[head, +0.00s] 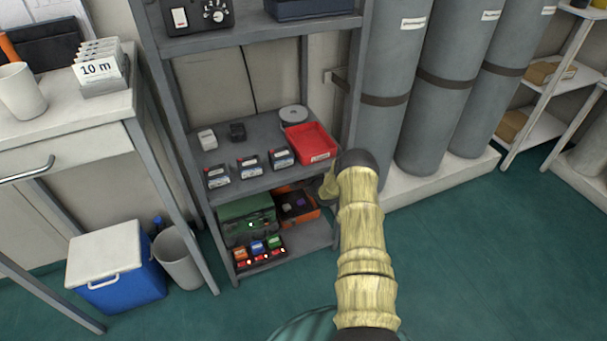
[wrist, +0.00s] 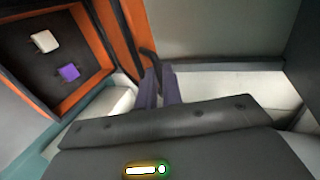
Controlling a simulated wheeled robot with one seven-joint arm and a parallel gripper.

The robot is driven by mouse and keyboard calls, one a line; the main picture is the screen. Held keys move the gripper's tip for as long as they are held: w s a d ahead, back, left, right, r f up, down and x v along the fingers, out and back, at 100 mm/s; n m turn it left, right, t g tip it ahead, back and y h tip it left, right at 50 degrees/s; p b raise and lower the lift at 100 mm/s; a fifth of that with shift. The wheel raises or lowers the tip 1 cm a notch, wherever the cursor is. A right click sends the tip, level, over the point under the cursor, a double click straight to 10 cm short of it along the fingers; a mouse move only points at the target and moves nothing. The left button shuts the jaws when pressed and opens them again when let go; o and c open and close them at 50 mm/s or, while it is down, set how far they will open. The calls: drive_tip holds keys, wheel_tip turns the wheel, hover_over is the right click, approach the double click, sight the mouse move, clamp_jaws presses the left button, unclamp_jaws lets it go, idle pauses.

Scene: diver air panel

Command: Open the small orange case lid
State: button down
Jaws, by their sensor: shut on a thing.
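The small orange case (head: 299,218) sits on the low shelf of the grey rack, right of a green case. It stands open: its black inside shows with a white block and a purple block, which are clearer in the wrist view, where the case (wrist: 70,108) fills the upper left. The orange and black lid (wrist: 125,38) is raised beside the opening. My gripper (wrist: 159,76) is shut on a dark edge or tab of the lid. In the head view my arm hides the fingers and most of the lid.
A green case (head: 247,217) and a tray of coloured blocks (head: 259,254) share the low shelf. A red bin (head: 311,144) stands on the shelf above. Grey cylinders (head: 385,90) stand to the right. The green floor in front is clear.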

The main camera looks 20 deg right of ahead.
drive_tip(key=c, duration=1.6)
unclamp_jaws()
drive_tip(key=shift+d+r, duration=0.2)
drive_tip(key=shift+r, duration=0.25)
drive_tip(key=shift+c, duration=0.2)
drive_tip(key=shift+o, duration=0.4)
drive_tip(key=shift+a+f, duration=0.1)
drive_tip(key=shift+f, duration=0.1)
drive_tip(key=p+v, duration=0.6)
drive_tip(key=v, duration=1.1)
drive_tip(key=shift+s+p, duration=0.15)
drive_tip(key=shift+p, duration=0.2)
drive_tip(key=shift+a, duration=0.1)
drive_tip(key=shift+c, duration=0.2)
